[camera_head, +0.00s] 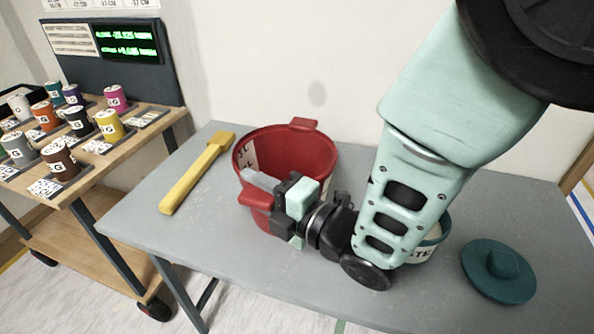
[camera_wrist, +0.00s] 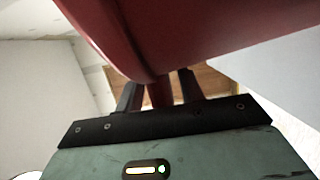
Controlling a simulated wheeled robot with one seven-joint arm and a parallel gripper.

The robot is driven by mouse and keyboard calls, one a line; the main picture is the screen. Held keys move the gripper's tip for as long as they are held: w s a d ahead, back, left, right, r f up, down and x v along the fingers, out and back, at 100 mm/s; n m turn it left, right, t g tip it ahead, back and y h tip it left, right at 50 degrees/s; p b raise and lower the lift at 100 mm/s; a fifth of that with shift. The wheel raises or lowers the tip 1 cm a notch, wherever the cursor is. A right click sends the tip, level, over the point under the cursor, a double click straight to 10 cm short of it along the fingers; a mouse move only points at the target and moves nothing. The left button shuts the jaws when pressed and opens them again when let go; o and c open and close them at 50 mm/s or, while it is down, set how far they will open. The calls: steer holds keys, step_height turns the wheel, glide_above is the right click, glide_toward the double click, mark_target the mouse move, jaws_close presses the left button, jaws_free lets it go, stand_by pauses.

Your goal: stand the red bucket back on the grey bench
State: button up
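The red bucket (camera_head: 300,152) is at the back left part of the grey bench (camera_head: 400,305), open end up. I cannot tell whether its base touches the bench, as my arm hides its lower front. My gripper (camera_head: 268,190) is at the bucket's front side, by the near red handle. In the wrist view the bucket wall (camera_wrist: 200,30) fills the top, and my gripper's two fingers (camera_wrist: 158,95) stand on either side of a red part of it, closed on it.
A yellow brush (camera_head: 195,175) lies left of the bucket. A teal-rimmed paste tub (camera_head: 425,250) stands behind my forearm, with a teal lid (camera_head: 498,271) to its right. A wooden cart (camera_head: 95,165) with several coloured cans stands at left. The bench's front left is clear.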

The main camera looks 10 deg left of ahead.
steer(key=p+v, duration=0.4)
steer(key=v, duration=0.8)
steer(key=shift+p, duration=0.35)
steer(key=w+d+m+h, duration=0.4)
steer(key=d+m+h, duration=0.2)
steer(key=m+h, duration=0.5)
steer(key=s+d+r+m+g+h, duration=0.2)
steer(key=s+d+r+m+g, duration=0.1)
steer(key=s+d+m, duration=0.3)
steer(key=s+d+r+m+g+h, duration=0.3)
steer(key=s+d+m, duration=0.4)
steer(key=shift+r, duration=0.35)
